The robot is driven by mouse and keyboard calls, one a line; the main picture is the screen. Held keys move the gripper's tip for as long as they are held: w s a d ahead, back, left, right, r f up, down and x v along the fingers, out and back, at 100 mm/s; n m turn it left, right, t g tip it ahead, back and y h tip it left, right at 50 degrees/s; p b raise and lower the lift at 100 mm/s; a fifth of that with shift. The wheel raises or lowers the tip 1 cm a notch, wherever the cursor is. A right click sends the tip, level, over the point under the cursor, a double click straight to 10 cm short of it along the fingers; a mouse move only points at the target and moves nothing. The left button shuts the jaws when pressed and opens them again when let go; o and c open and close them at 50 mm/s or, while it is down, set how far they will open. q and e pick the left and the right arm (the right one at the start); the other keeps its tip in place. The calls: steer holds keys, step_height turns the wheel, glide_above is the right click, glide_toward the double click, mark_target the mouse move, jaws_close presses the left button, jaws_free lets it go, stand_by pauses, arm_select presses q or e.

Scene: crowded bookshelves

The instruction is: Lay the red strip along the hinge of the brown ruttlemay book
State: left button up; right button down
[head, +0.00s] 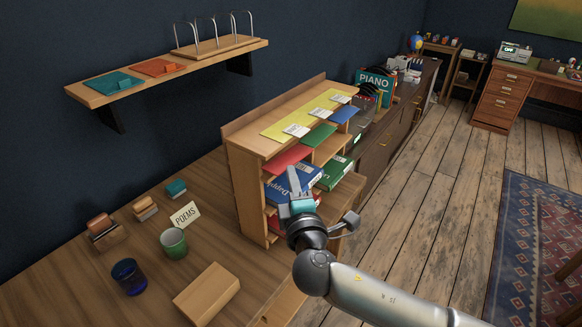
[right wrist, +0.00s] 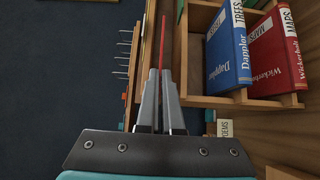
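I cannot read ruttlemay on any book. A plain tan-brown block or book (head: 207,292) lies on the table. My left gripper is not in view.
The bookcase (head: 247,195) holds a blue Dappler book (right wrist: 228,50), a red Wickerholt book (right wrist: 275,52) and a green book (head: 338,170). Green (head: 318,135) and blue (head: 345,115) pieces lie beside the red one. A green cup (head: 174,243) and blue glass (head: 128,276) stand on the table.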

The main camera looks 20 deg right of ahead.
steer(key=s+a+r+p, duration=0.1)
steer(key=s+r+p, duration=0.2)
steer(key=s, duration=0.7)
steer(key=shift+s+r+p, duration=0.3)
steer(key=shift+r+p, duration=0.05)
steer(key=shift+r, duration=0.1)
steer(key=shift+a+f, duration=0.1)
steer(key=s+d+f+y+b, duration=0.1)
steer(key=s+f+b, duration=0.2)
steer(key=f+b, duration=0.4)
steer(key=s+d+f+n+y+b, duration=0.1)
steer(key=s+f+b, duration=0.2)
steer(key=f+b, duration=0.5)
steer(key=shift+s+f+b, duration=0.15)
steer(key=shift+f+b, duration=0.15)
steer(key=shift+b, duration=1.6)
